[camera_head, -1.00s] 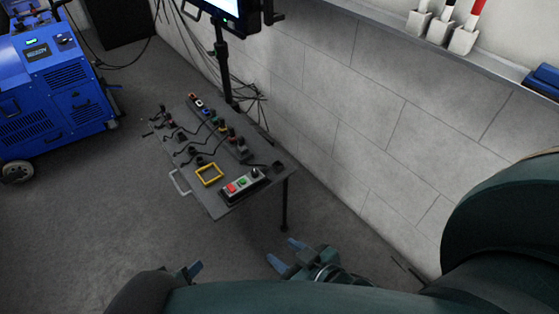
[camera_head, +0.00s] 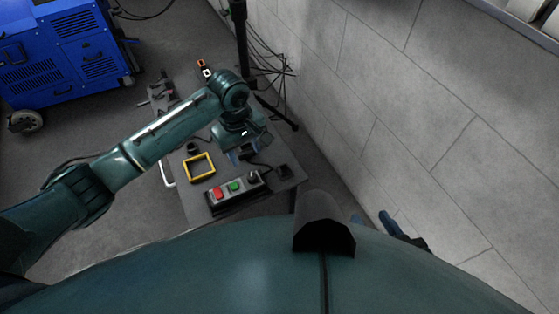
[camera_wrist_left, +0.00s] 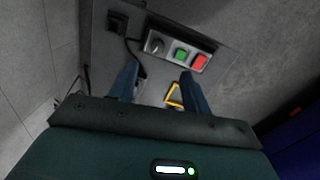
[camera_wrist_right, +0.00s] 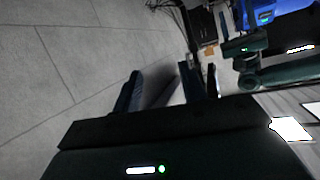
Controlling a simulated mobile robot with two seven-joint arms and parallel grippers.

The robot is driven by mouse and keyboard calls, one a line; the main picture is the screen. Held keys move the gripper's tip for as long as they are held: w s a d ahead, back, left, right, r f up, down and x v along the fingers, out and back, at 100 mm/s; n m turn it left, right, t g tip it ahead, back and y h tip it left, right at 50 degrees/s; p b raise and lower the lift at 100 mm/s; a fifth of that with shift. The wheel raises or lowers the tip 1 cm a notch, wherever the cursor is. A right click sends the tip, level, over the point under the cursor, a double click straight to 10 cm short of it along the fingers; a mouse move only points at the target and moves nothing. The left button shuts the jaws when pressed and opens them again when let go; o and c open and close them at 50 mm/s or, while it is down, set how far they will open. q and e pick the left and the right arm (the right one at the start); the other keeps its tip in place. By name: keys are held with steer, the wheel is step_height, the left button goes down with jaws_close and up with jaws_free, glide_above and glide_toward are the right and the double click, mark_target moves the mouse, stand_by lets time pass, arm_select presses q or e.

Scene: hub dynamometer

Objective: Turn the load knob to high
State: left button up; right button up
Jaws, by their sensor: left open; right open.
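A grey control box (camera_head: 226,203) with a red button, a green button and a black knob (camera_head: 253,177) sits near the front edge of the dark table. The left wrist view shows the knob (camera_wrist_left: 155,45) at the box's left end, beside the green button. Its setting cannot be read. My left gripper (camera_head: 243,156) is over the table, just behind the box and apart from it. It is open and empty, and its fingers (camera_wrist_left: 159,72) point toward the box's knob end. My right gripper (camera_head: 372,219) is open and empty beside the wall, away from the table, partly hidden by my own arm.
A yellow square frame (camera_head: 188,168) lies left of my left gripper. A small black block (camera_head: 283,171) is at the table's right corner. Cables and a stand pole (camera_head: 240,40) are behind. A wall is on the right, and a blue machine (camera_head: 65,55) stands at far left.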

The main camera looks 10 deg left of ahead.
arm_select(q)
steer(key=w, duration=0.1)
steer(key=b, duration=0.3)
glide_above(252, 177)
steer(key=f, duration=0.7)
steer(key=shift+s+a+f, duration=0.1)
steer(key=shift+a+f, duration=0.1)
steer(key=shift+f, duration=0.2)
step_height(252, 177, down, 4)
steer(key=shift+r+b, duration=0.1)
steer(key=shift+b, duration=0.3)
steer(key=shift+d+f, duration=0.1)
steer(key=shift+f, duration=0.45)
arm_select(e)
steer(key=shift+w+d+f+n+t, duration=0.1)
steer(key=shift+d+f+n+t, duration=0.05)
steer(key=shift+f, duration=0.25)
steer(key=shift+d+f+n+t, duration=0.1)
steer(key=shift+f+n+t, duration=0.05)
steer(key=shift+f, duration=0.2)
arm_select(q)
steer(key=shift+c, duration=0.3)
arm_select(e)
steer(key=shift+w, duration=0.1)
